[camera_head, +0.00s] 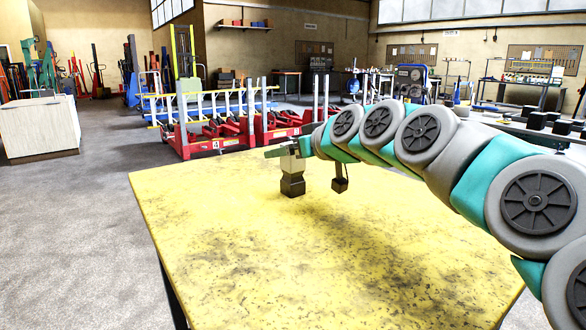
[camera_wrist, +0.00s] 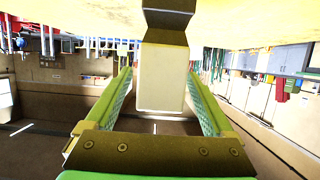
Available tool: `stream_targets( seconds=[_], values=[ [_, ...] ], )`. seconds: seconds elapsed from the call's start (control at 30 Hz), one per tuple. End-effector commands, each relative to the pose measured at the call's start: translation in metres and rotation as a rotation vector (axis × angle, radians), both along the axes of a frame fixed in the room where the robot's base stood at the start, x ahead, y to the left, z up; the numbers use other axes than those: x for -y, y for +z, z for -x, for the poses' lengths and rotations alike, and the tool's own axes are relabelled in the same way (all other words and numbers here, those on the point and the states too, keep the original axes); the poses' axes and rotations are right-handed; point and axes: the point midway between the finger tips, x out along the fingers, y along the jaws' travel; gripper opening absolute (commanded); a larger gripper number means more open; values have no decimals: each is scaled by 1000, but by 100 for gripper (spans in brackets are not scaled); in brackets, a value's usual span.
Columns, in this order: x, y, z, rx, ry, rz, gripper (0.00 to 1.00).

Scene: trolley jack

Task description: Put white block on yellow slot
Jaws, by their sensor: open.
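A white block (camera_head: 291,163) sits on a dark stepped base (camera_head: 292,186) on the yellow table (camera_head: 250,240). In the wrist view the white block (camera_wrist: 162,78) shows pale, with the dark base (camera_wrist: 168,22) above it in the picture. My gripper (camera_head: 284,151) is at the top of the block. Its two green fingers (camera_wrist: 160,85) are open, one on each side of the block, with gaps showing. A small dark piece with a thin upright part (camera_head: 340,184) stands to the right of the block. I cannot identify a yellow slot.
My arm reaches in from the right over the table. The front and left of the table top are clear. Red trolley jacks (camera_head: 225,133) stand beyond the far table edge, and a pale cabinet (camera_head: 40,127) stands at the left.

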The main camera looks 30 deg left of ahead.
Motion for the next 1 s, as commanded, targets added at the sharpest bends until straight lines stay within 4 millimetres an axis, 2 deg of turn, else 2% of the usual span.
stream_targets(
  seconds=[0.13,0.37,1.0],
  values=[
    [-13,-6,-5,-2,1,3,88],
    [-13,-6,-6,-1,1,2,86],
    [-13,-6,-6,-1,1,1,14]
  ],
)
